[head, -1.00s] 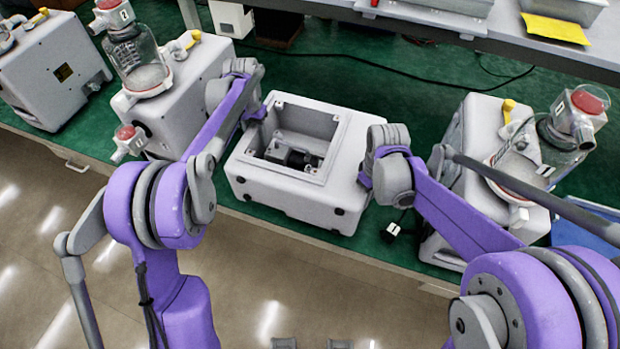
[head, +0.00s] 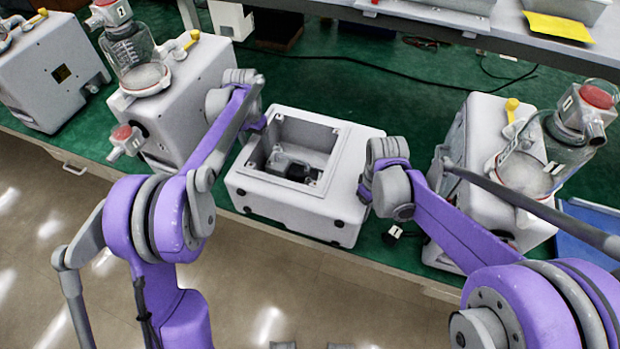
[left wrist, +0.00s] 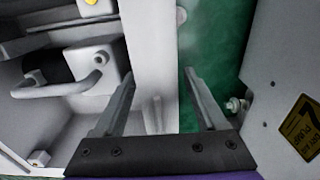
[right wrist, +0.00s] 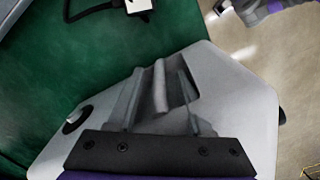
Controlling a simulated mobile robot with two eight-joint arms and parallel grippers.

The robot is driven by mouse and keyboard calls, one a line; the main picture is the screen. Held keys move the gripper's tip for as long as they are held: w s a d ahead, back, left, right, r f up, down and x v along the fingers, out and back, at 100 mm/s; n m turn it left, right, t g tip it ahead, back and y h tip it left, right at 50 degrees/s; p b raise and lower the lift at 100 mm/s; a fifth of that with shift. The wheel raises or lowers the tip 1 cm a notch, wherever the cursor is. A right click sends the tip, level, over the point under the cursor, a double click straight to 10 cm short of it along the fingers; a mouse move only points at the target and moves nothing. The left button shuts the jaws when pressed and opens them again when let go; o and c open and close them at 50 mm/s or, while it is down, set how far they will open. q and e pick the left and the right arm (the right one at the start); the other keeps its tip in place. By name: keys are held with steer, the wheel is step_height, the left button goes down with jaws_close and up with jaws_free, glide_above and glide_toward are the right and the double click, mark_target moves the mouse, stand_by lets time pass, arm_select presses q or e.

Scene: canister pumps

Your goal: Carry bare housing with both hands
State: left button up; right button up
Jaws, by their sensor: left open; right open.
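The bare housing (head: 345,165) is a white box with an open top cavity, standing on the green mat (head: 365,75) between my arms. My left gripper (head: 260,124) is open at its left wall. In the left wrist view the housing wall (left wrist: 152,50) runs between the finger lines, with the cavity on the left and mat on the right. My right gripper (head: 364,192) is open close to the housing's right side. In the right wrist view its fingers (right wrist: 160,75) lie in front of the white housing surface (right wrist: 235,110). Whether either gripper touches the housing is unclear.
White canister pumps with clear jars stand left (head: 190,90) and right (head: 470,150) of the housing, close to my arms. Another white unit (head: 50,75) is far left. A grey shelf (head: 430,22) runs behind. A small black plug (head: 393,234) lies near the front edge.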

arm_select(q)
step_height(320, 180, up, 11)
steer(key=shift+r, duration=0.1)
arm_select(e)
step_height(320, 180, up, 12)
steer(key=shift+s+r, duration=0.1)
stand_by(0.4)
stand_by(0.4)
